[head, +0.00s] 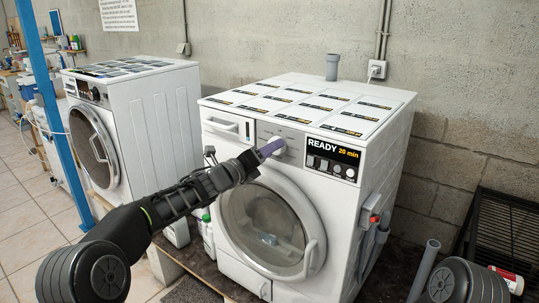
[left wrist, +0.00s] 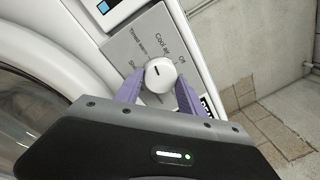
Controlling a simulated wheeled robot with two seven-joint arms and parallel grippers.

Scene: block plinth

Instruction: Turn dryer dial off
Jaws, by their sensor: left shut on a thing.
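The white dryer (head: 240,172) stands in the middle of the head view, with a round door below its control panel. Its white round dial (head: 277,144) is on the grey panel. In the left wrist view the dial (left wrist: 161,74) has a short dark pointer mark on its face, with labels around it including "Cool air" and "Off". The mark points upward in that picture, not at "Off". My left gripper (head: 268,149) reaches in from the left with its purple fingers on both sides of the dial, shut on it. My right gripper is not in view.
A display (head: 333,158) reading "READY 20 min" is right of the dial. A second white machine (head: 150,123) stands at the left behind a blue post (head: 56,118). A dark wire rack (head: 508,232) is at the right. A concrete wall stands behind.

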